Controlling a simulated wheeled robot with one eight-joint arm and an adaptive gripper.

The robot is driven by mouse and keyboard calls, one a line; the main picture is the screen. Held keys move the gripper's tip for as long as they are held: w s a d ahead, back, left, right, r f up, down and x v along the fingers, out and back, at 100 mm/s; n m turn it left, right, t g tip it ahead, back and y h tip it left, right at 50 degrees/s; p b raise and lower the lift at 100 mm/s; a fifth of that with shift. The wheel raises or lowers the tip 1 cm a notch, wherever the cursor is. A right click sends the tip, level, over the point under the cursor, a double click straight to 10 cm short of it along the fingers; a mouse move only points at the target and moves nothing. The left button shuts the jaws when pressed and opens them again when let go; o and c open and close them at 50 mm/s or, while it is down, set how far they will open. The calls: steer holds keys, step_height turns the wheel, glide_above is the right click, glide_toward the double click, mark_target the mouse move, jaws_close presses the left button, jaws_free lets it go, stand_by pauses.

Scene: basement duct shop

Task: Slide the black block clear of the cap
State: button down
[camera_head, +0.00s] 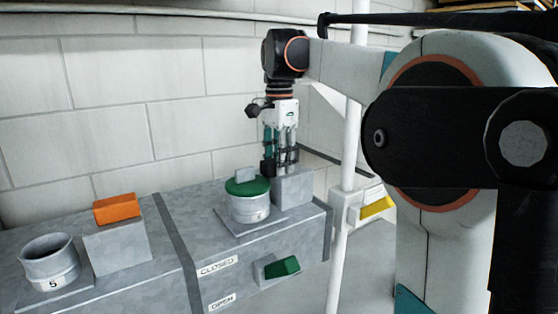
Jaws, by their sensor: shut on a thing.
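The green cap (247,187) with a grey knob sits on a round metal collar (250,209) on top of the grey duct. My gripper (280,163) points down just right of the cap, over a grey pedestal block (293,188). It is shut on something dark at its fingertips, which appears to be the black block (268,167). The block is mostly hidden by the black fingers and hard to tell from them. It looks close to the cap's right edge; I cannot tell whether they touch.
To the left, an orange block (117,208) rests on another grey pedestal, beside an uncapped collar (48,262) marked 5. A green handle (281,267) is on the duct front near CLOSED and OPEN labels. A white pole (345,190) and yellow part (377,207) stand right.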

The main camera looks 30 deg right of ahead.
mark_target(298, 168)
steer(key=d, duration=0.6)
steer(key=shift+w, duration=0.1)
steer(key=shift+a, duration=0.15)
steer(key=c, duration=1.1)
jaws_free()
steer(key=shift+d, duration=0.25)
steer(key=shift+a, duration=0.15)
step_height(298, 168, up, 12)
